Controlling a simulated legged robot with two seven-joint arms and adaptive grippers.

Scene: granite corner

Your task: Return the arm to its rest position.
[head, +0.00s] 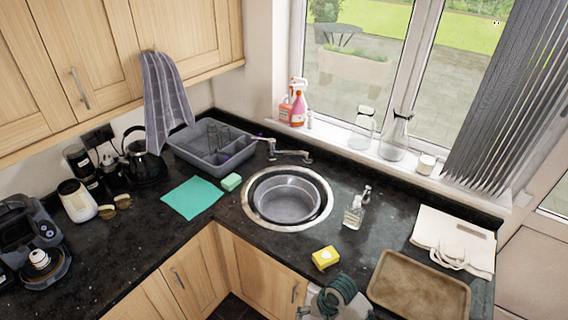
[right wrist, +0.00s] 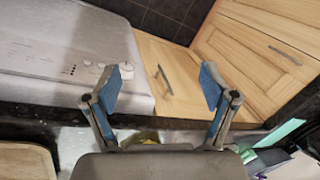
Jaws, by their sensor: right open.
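My right gripper (right wrist: 166,88) shows in the right wrist view with its two blue-padded fingers spread wide apart. It is open and nothing is between the fingers. It hangs in front of wooden cabinet doors and a white appliance. In the head view a grey and dark green shape, apparently my right arm, shows at the bottom edge, close to the yellow sponge (head: 325,258) and the brown tray (head: 420,284). The fingers cannot be made out there. My left arm and gripper are not in view.
The dark counter holds a round sink (head: 288,205), a clear bottle (head: 354,212), a teal cloth (head: 192,197), a grey dish rack (head: 212,146) and a folded white bag (head: 452,242). The white appliance (right wrist: 62,52) stands beside the cabinets (right wrist: 172,82). Counter left of the sponge is clear.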

